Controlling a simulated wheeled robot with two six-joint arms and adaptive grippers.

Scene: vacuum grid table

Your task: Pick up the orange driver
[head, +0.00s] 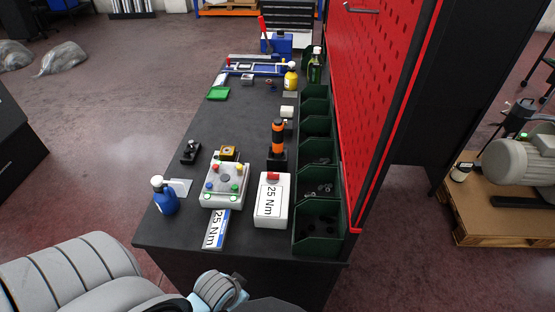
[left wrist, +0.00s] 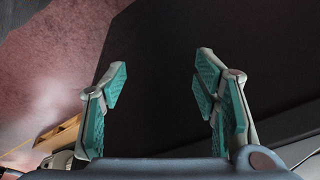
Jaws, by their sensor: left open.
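The orange driver (head: 278,139), orange with black bands, stands upright on the workbench (head: 205,131), right of the middle. Its lower end sits in a black holder (head: 277,159). My left arm comes in at the bottom left of the head view, in front of the bench's near edge and well away from the driver. My left gripper (left wrist: 160,78) shows in the left wrist view with its teal-padded fingers spread apart and nothing between them. The driver does not show in that view. My right gripper is in neither view.
A white "25 Nm" box (head: 271,205), a white button box (head: 225,186) and a blue bottle (head: 164,196) stand near the front. Green bins (head: 318,157) line the right side below a red pegboard (head: 375,90). The bench's middle left is mostly clear.

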